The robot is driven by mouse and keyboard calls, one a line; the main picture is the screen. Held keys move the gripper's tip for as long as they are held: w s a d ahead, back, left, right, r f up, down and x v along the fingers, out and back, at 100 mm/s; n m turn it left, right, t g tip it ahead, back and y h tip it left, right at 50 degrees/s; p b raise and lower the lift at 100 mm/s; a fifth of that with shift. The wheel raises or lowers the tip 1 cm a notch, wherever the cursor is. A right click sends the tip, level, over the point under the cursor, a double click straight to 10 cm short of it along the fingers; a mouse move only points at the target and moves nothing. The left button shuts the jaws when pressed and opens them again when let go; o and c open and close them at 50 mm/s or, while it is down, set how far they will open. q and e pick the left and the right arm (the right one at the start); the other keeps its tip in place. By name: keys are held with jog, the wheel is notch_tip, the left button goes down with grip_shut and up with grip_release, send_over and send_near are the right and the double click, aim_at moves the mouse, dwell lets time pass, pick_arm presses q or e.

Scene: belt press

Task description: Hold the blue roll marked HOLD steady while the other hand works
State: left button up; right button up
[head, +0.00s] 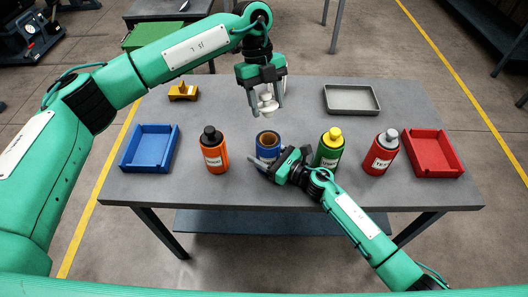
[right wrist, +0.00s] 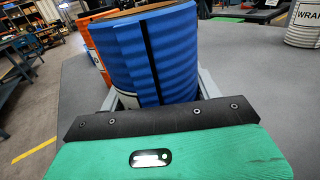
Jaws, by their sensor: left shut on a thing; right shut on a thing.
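The blue roll (head: 268,138) stands upright on the grey table, with a brown ring on its top. Its label is mostly hidden by my right gripper, so I cannot read it. My right gripper (head: 268,163) is shut on the roll from the front. In the right wrist view the ribbed blue roll (right wrist: 155,58) sits between the two fingers. My left gripper (head: 267,100) is above and behind the roll, pointing down. It is shut on a small white knobbed thing (head: 267,106), held apart from the roll.
An orange bottle (head: 213,156) stands left of the roll; a green bottle (head: 330,148) and a grey-capped red bottle (head: 381,155) stand right. A blue tray (head: 125,155), red tray (head: 459,158), grey tray (head: 376,98) and yellow block (head: 183,93) are also on the table.

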dwell(0.4)
pick_arm(q)
jog(key=m, duration=0.1)
jog(key=m+t+y, duration=0.1)
jog(key=m, duration=0.1)
jog(key=m+y, duration=0.1)
jog(key=m, duration=0.1)
jog(key=shift+s+d+f+t, duration=0.15)
jog(key=shift+s+f+t, duration=0.1)
jog(key=shift+s+t, duration=0.1)
jog(key=m, duration=0.2)
jog(key=m+t, duration=0.1)
jog(key=m, duration=0.2)
jog(key=shift+s+d+f+m+t, duration=0.1)
jog(key=shift+s+f+m+t, duration=0.05)
jog(key=shift+s+m+t, duration=0.15)
jog(key=shift+f, duration=0.15)
send_over(268, 135)
jog(key=s, duration=0.2)
notch_tip(268, 135, down, 7)
jog(key=shift+s+r, duration=0.15)
jog(key=shift+r, duration=0.05)
jog(key=shift+f, duration=1.4)
dwell(1.0)
jog(key=o, duration=1)
jog(key=shift+s, duration=0.1)
jog(key=shift+o, duration=0.2)
jog(key=shift+s, duration=0.1)
